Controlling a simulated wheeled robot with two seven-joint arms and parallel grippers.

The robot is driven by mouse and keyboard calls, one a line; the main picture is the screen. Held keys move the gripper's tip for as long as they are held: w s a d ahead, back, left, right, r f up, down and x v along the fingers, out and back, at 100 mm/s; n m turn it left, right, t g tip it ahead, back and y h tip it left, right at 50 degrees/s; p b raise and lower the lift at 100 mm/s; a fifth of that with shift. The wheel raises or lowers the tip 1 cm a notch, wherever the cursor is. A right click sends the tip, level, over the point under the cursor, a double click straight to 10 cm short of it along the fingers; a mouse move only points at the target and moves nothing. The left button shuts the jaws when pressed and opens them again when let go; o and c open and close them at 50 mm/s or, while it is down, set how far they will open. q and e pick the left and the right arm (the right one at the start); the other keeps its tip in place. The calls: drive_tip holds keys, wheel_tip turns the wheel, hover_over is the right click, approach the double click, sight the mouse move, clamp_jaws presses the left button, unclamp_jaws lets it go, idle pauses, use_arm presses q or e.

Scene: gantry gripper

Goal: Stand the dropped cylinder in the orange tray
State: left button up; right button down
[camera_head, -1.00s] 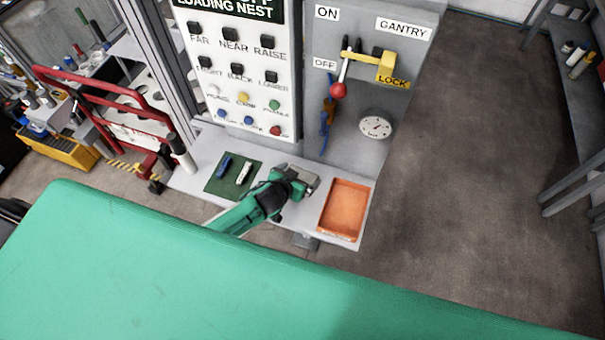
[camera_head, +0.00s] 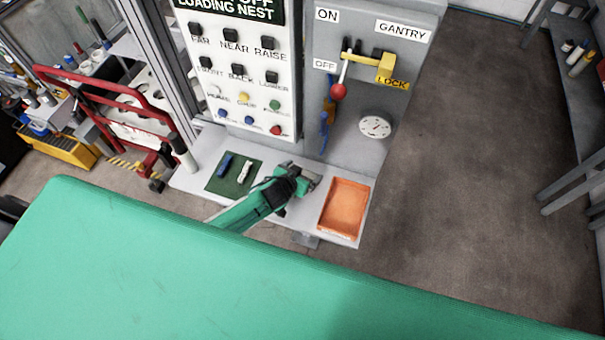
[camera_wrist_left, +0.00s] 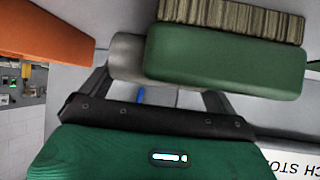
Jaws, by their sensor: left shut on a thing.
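The orange tray (camera_head: 345,207) lies on the right end of the grey shelf, and its floor looks empty. Its orange edge also shows at the upper left of the left wrist view (camera_wrist_left: 45,35). My left gripper (camera_head: 307,180) is just left of the tray, low over the shelf. It is shut on a grey cylinder (camera_wrist_left: 126,57), which appears to lie crosswise between the fingers. A green brush with tan bristles (camera_wrist_left: 228,60) covers part of the cylinder in the left wrist view; I cannot tell whether they touch. My right gripper is not in view.
A green mat (camera_head: 217,186) with a blue piece (camera_head: 225,166) and a white piece (camera_head: 245,171) lies left of the gripper. Behind the shelf stand a button panel (camera_head: 235,90), a red-knobbed lever (camera_head: 338,91) and a gauge (camera_head: 375,126). Floor to the right is open.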

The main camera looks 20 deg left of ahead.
use_arm(q)
drive_tip(key=shift+s+r+b, duration=0.1)
drive_tip(key=shift+r+b, duration=0.1)
drive_tip(key=shift+b, duration=0.25)
drive_tip(key=shift+r, duration=0.3)
wheel_tip(320, 180, up, 6)
drive_tip(key=b, duration=0.2)
drive_tip(key=shift+f+b, duration=0.1)
drive_tip(key=shift+b, duration=0.25)
drive_tip(key=s+b, duration=0.7)
drive_tip(key=s, duration=1.1)
drive_tip(key=w+a+r+n+y, duration=0.1)
drive_tip(key=w+a+r, duration=0.1)
drive_tip(key=r, duration=0.4)
drive_tip(key=w+a+r+n+y+b, duration=0.1)
drive_tip(key=w+a+r, duration=0.1)
drive_tip(key=w+r, duration=0.2)
wheel_tip(320, 180, up, 2)
drive_tip(key=shift+w+a+r+n+y, duration=0.2)
drive_tip(key=shift+w+a+n+y, duration=0.1)
drive_tip(key=shift+a, duration=0.1)
drive_tip(key=shift+s, duration=0.1)
